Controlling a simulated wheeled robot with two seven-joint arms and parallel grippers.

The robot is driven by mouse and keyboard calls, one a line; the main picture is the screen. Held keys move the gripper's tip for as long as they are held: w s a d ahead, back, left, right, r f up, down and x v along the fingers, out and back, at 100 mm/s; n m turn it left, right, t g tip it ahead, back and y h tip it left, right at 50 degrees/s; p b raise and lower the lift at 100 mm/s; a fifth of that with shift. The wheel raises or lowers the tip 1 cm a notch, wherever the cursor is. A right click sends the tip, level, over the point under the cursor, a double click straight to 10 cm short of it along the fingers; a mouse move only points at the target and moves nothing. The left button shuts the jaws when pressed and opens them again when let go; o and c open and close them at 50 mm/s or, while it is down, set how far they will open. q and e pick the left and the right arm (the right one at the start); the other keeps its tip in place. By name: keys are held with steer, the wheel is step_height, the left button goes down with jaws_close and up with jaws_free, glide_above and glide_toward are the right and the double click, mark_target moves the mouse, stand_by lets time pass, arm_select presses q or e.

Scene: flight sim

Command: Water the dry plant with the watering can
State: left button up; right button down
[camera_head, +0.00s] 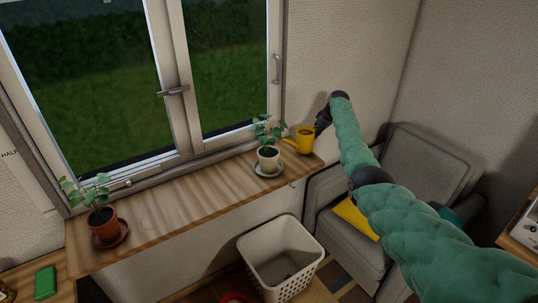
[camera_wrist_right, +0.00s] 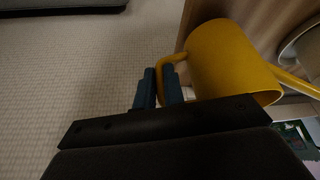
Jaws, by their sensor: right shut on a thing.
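The yellow watering can (camera_head: 305,141) is at the right end of the wooden windowsill, its spout pointing left towards a plant in a white pot (camera_head: 268,160). My right gripper (camera_head: 321,123) is shut on the can's handle; the handle between the fingers (camera_wrist_right: 160,82) and the can's body (camera_wrist_right: 230,62) also show in the right wrist view. I cannot tell whether the can touches the sill. A second plant in a terracotta pot (camera_head: 103,225) stands at the sill's left end, its leaves paler. Both pots stand on saucers. My left gripper is not in view.
The window (camera_head: 175,92) rises behind the wooden sill (camera_head: 190,205). A white basket (camera_head: 280,262) stands below it, and a grey armchair (camera_head: 428,160) with a yellow item (camera_head: 354,217) is at right. A green box (camera_head: 45,283) lies at lower left. The sill between the pots is clear.

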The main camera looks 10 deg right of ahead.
step_height(320, 180, up, 4)
steer(key=p, duration=0.2)
steer(key=shift+p, duration=0.35)
stand_by(0.7)
